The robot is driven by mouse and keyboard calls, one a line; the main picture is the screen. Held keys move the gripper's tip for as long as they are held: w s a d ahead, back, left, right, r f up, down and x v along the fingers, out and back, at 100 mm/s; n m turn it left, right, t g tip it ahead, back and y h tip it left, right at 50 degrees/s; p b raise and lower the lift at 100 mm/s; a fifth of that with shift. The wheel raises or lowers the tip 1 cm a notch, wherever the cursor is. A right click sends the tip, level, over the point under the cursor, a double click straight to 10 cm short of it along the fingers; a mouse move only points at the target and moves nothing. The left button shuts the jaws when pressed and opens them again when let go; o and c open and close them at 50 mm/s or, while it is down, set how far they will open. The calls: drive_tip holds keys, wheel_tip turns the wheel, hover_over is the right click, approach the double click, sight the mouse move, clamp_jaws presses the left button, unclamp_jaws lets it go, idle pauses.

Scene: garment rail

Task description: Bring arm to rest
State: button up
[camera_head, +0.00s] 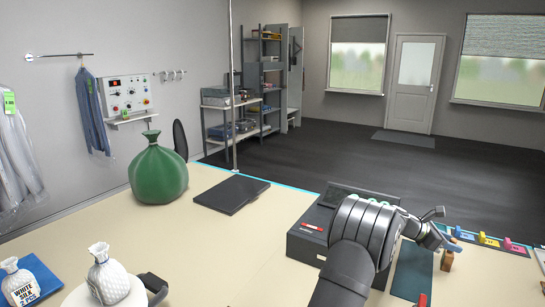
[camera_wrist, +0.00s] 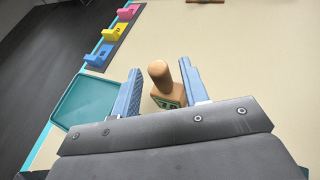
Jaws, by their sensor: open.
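My gripper (camera_head: 447,238) is at the end of my arm at the right of the table in the head view. In the wrist view my gripper (camera_wrist: 160,72) is open, with its two blue fingers apart. A brown wooden-handled stamp (camera_wrist: 160,76) with a green-marked base shows between the fingers, nearer the right one. A gap shows on its left; I cannot tell whether the right finger touches it. In the head view the stamp (camera_head: 447,260) stands just below the fingertips. Its lower part is partly hidden by my gripper in the wrist view.
Blue, yellow and pink blocks (camera_head: 488,239) sit in a row on a dark strip at the right. A teal tray (camera_wrist: 85,100) lies beside the gripper. A dark box (camera_head: 310,235) is left of my arm. A green sack (camera_head: 158,175) and white bags (camera_head: 107,278) stand further left.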

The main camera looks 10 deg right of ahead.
drive_tip(key=v, duration=0.9)
drive_tip(key=x, duration=1.2)
drive_tip(key=shift+a+f, duration=0.1)
drive_tip(key=shift+f, duration=0.05)
drive_tip(key=shift+d+r, duration=0.2)
drive_tip(key=shift+d, duration=0.05)
wheel_tip(320, 180, up, 4)
drive_tip(key=shift+a+f, duration=0.1)
drive_tip(key=s+r, duration=1.1)
drive_tip(key=s, duration=0.1)
drive_tip(key=w+a+n+t, duration=0.5)
drive_tip(key=w+a+t, duration=0.1)
drive_tip(key=w+a, duration=2.5)
drive_tip(key=shift+w+a+r, duration=0.2)
drive_tip(key=shift+w+r, duration=0.1)
drive_tip(key=shift+w, duration=0.45)
